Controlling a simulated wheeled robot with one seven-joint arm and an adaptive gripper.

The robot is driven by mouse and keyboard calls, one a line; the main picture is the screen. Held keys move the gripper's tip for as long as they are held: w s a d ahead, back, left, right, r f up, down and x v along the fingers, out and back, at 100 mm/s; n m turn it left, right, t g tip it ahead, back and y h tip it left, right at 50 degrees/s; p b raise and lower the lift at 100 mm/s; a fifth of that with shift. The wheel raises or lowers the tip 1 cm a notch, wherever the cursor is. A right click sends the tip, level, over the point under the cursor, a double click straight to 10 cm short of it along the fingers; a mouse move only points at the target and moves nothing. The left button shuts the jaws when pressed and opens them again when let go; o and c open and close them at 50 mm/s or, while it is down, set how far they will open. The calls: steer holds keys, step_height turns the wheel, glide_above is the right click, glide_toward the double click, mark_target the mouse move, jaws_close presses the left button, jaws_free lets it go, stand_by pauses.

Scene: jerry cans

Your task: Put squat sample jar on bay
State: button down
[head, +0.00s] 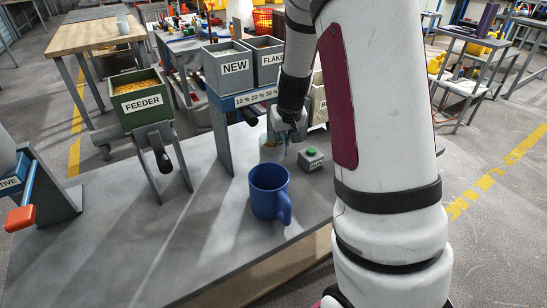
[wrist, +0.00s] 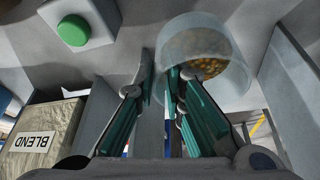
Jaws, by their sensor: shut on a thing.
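The squat sample jar is a clear, round jar with yellow-brown grains inside, seen in the wrist view (wrist: 222,50). My gripper (wrist: 160,78) is shut on its near wall, one finger on each side of that wall. In the head view the jar (head: 270,152) shows pale below my gripper (head: 284,133), close to the grey bench top, partly covered by the fingers. Whether it touches the bench is unclear. No part is clearly marked as the bay. A stand with a blue percentage strip (head: 256,98) is just behind the jar.
A blue mug (head: 269,192) stands in front of the jar. A grey box with a green button (head: 311,159) is to its right. NEW (head: 227,68) and FLAKE (head: 268,58) bins sit above the strip; a FEEDER bin (head: 141,101) is left. The bench's front left is clear.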

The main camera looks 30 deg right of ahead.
mark_target(283, 154)
steer(key=shift+f+b, duration=0.65)
steer(key=shift+f, duration=1.85)
steer(key=shift+f, duration=0.15)
steer(key=c, duration=1.7)
jaws_free()
steer(key=shift+o, duration=0.2)
